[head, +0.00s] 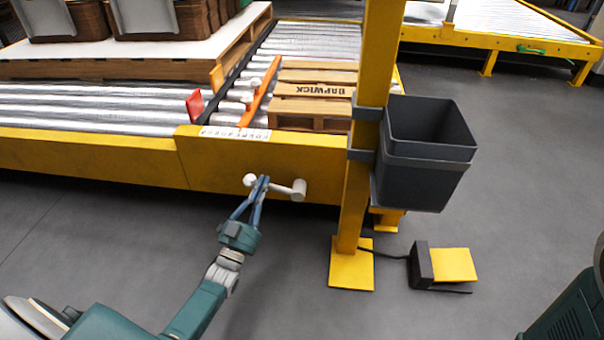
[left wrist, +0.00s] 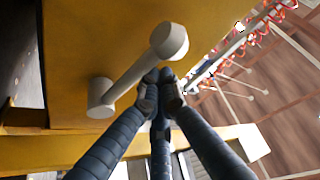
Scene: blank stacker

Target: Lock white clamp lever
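The white clamp lever (head: 276,187) is on the yellow side beam of the conveyor, lying nearly level in the head view. Its round knob is at the left and its thicker hub at the right. In the left wrist view the lever (left wrist: 137,73) runs from the hub at left up to the knob. My left gripper (head: 263,182) is at the knob end of the lever. In the left wrist view its fingertips (left wrist: 160,78) are drawn together just below the knob, close to the bar; I do not see the bar between them. My right gripper is out of view.
A yellow post (head: 360,150) with a dark grey bin (head: 428,150) stands right of the lever. A foot pedal (head: 452,265) with a cable lies on the floor. A wooden pallet (head: 313,92) and an orange bar (head: 258,92) are on the rollers above. Floor in front is clear.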

